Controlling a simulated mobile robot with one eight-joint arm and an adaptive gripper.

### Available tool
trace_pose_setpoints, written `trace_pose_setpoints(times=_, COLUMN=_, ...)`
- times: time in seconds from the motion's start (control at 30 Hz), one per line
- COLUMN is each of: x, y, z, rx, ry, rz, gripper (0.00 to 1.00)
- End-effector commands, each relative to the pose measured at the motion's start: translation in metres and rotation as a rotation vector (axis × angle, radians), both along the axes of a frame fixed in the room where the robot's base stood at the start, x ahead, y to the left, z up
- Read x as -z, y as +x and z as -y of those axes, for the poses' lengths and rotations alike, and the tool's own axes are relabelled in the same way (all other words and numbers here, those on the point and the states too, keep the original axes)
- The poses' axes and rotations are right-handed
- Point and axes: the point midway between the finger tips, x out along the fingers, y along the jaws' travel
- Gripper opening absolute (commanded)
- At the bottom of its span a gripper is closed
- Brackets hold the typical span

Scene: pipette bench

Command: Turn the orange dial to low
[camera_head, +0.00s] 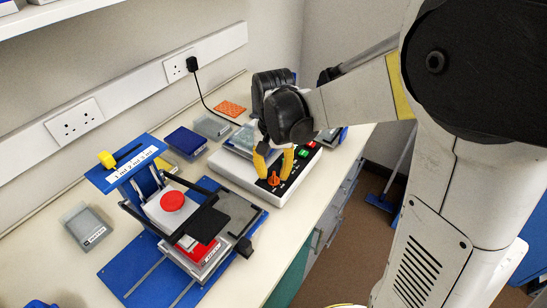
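The orange dial (274,181) sits on the black panel at the near end of a white bench device (235,181). My gripper (273,173) has yellow fingers and points down at the dial. Its two fingers are apart, one to the left and one to the right of the dial. The dial shows between and just below the fingertips. I cannot tell whether either finger touches it. The dial's markings are too small to read.
Green (303,154) and red (311,144) buttons lie on the same panel, right of the dial. Blue (186,141) and grey boxes sit behind. The bench front edge is close on the right.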

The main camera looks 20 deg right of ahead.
Motion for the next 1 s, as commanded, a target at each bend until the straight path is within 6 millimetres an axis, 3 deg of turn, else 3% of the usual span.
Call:
trace_pose_setpoints(times=0.2, x=-0.050, y=-0.001, z=0.000, rx=0.000, ry=0.000, rz=0.000, gripper=0.30)
trace_pose_setpoints(times=0.43, x=-0.090, y=0.000, z=0.000, rx=0.000, ry=0.000, rz=0.000, gripper=0.30)
trace_pose_setpoints(times=0.6, x=-0.100, y=0.000, z=0.000, rx=0.000, ry=0.000, rz=0.000, gripper=0.30)
trace_pose_setpoints(times=1.0, x=-0.101, y=-0.001, z=0.000, rx=0.000, ry=0.000, rz=0.001, gripper=0.30)
